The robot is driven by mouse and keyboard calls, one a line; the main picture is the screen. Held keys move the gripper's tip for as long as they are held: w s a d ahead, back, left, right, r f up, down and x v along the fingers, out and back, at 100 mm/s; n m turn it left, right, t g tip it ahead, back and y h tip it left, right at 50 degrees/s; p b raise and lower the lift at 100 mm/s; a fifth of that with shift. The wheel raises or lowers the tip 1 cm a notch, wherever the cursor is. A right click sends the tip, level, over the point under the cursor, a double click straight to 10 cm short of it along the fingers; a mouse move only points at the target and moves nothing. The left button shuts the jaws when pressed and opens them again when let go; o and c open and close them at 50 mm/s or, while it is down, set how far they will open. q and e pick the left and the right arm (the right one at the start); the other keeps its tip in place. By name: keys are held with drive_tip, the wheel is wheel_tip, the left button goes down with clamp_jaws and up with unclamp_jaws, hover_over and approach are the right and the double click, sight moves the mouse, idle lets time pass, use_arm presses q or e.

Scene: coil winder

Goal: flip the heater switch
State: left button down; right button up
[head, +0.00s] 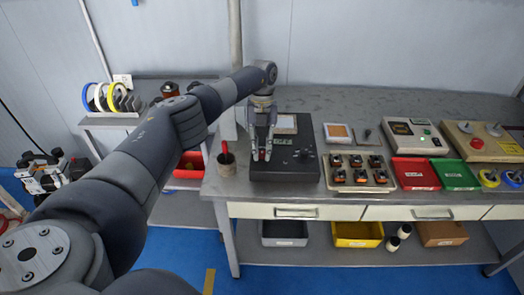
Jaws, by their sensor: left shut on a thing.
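My left gripper (262,154) points down over the left side of this box. Its fingers are shut on a small red piece at the box's top, which looks like the switch. The fingers hide most of it, so its position cannot be told. My right gripper is not in view.
A cup with a red-handled tool (226,161) stands close left of the box. A tray of small coils (358,173), a red bin (415,173) and a green bin (455,174) lie to the right. A grey panel device (414,135) stands behind the bins.

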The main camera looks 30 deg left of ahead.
sight(262, 152)
use_arm(q)
drive_tip(key=c, duration=1.5)
unclamp_jaws()
drive_tip(key=shift+v, duration=3.8)
